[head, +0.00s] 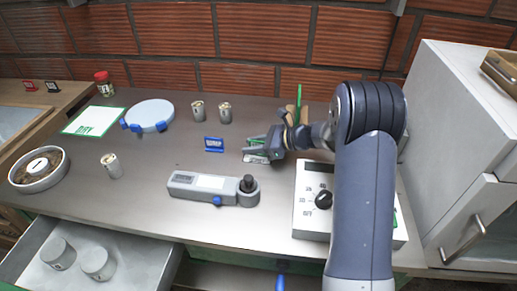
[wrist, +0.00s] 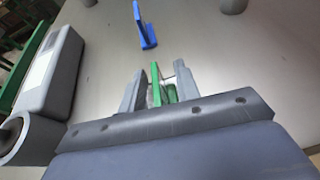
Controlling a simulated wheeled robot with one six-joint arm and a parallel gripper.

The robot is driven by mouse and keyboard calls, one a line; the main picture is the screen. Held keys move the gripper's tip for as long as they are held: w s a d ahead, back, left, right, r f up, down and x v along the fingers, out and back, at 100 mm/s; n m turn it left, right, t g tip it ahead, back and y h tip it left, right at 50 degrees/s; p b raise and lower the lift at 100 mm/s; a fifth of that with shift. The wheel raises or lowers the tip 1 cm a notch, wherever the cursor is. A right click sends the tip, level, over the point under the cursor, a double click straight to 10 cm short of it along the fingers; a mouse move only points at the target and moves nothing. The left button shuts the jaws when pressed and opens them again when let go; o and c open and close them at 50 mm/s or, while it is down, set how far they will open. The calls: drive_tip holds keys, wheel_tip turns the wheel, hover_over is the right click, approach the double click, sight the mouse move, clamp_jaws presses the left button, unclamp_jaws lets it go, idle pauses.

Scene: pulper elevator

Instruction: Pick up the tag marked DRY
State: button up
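A small green tag (wrist: 156,84) stands upright between the two fingers of my gripper (wrist: 163,88) in the wrist view. Its lettering cannot be read. My gripper is open around the tag, with a gap to each finger. In the head view my gripper (head: 258,148) is low over the metal counter, and the green tag is mostly hidden by the fingers. A blue tag (head: 214,144) with white lettering stands just left of my gripper; it also shows in the wrist view (wrist: 143,27). A white sheet with a green border (head: 88,121) marked DRY lies at the counter's left.
A grey device with a black knob (head: 214,188) lies in front of my gripper. A white control box (head: 309,206) is to the right. Metal cups (head: 197,112), a round pale-blue scale (head: 150,115) and a bowl (head: 38,170) stand around. An open drawer (head: 135,251) is at front left.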

clamp_jaws()
drive_tip(key=shift+r, duration=0.1)
idle(0.3)
